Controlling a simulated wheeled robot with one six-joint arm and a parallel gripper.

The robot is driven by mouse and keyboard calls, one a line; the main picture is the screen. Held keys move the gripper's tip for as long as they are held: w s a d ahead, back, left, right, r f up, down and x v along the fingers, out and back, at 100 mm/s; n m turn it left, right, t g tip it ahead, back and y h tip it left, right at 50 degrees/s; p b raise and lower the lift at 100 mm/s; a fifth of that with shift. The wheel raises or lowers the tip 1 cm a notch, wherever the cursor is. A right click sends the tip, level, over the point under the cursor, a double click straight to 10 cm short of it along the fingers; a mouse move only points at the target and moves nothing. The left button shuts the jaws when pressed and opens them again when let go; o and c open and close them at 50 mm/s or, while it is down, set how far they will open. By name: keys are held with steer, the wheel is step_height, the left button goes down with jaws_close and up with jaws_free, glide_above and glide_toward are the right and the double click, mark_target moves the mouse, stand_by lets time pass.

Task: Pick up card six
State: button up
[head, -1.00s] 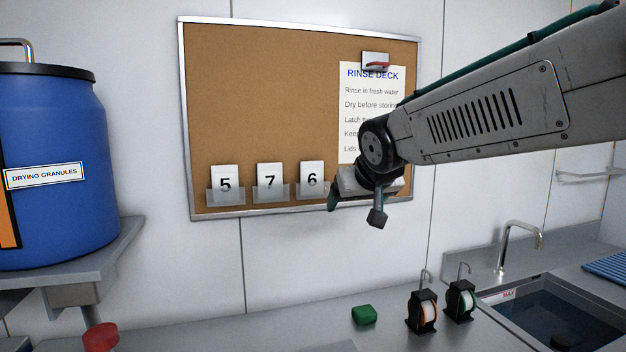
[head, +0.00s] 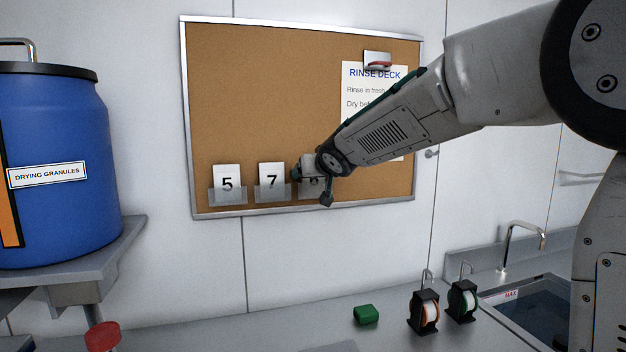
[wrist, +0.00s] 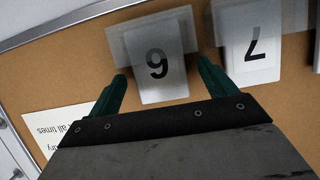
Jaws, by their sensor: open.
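Card six (wrist: 158,66) sits in a clear holder on the cork board, upside down in the wrist view. In the wrist view my gripper (wrist: 162,80) is open, with one green finger on each side of the card. The right finger lies between card six and card seven (wrist: 250,52). I cannot tell whether either finger touches the card.
Card five (head: 227,181) stands in its holder at the lower left of the cork board (head: 270,90). A rinse deck notice (head: 360,100) hangs at right. Below, a green block (head: 366,314) and two small reels (head: 425,310) stand on the counter. A blue drum (head: 55,220) is at left.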

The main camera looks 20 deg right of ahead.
steer(key=c, duration=1.1)
steer(key=shift+r, duration=0.15)
